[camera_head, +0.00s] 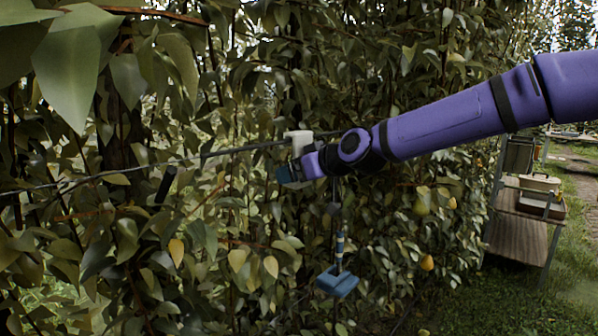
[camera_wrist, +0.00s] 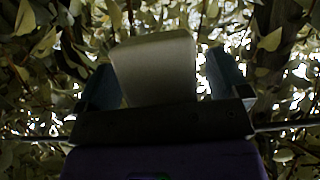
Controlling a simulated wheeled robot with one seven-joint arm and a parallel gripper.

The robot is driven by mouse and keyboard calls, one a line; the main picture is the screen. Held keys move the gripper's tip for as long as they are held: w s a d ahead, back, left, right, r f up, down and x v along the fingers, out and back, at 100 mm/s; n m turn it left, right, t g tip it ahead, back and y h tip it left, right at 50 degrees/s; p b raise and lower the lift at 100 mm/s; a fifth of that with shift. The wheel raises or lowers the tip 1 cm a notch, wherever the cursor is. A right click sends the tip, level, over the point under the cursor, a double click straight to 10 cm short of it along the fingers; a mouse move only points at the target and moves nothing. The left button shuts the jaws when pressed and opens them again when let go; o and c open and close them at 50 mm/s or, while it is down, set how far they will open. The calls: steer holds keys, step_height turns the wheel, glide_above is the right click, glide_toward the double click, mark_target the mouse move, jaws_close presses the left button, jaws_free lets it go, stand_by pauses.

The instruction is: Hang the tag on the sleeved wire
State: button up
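The cream-white tag (camera_head: 298,139) shows at the level of the wire in the head view, just above my gripper (camera_head: 289,173). In the wrist view the tag (camera_wrist: 157,70) stands upright between the two blue-grey fingers of my gripper (camera_wrist: 163,84). A narrow bright gap shows between the tag and the right finger; contact with the left finger is unclear. My gripper appears open around the tag. The wire (camera_head: 120,173) runs from the left up to the tag, with a thicker dark length (camera_head: 235,151) near it. How the tag meets the wire is hidden.
A blue block-like piece (camera_head: 337,281) hangs below my arm on a dark vertical line. Dense leaves surround the wire, with a few yellow pears (camera_head: 427,263) low on the right. A shelf stand (camera_head: 532,203) holds boxes at the far right, beside open grass.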

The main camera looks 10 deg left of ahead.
steer(key=shift+v, duration=5.35)
steer(key=s+d+f+m+h, duration=0.2)
steer(key=s+d+f+h, duration=0.4)
steer(key=d+f+h, duration=0.35)
steer(key=s+d+r+m+g+h, duration=0.1)
steer(key=s+d+r+m, duration=0.3)
steer(key=s+d, duration=2.1)
steer(key=d+m+h, duration=0.1)
steer(key=d+m, duration=0.1)
steer(key=m, duration=0.4)
steer(key=shift+s+r+g, duration=0.15)
steer(key=shift+r+g, duration=0.05)
steer(key=shift+g, duration=0.1)
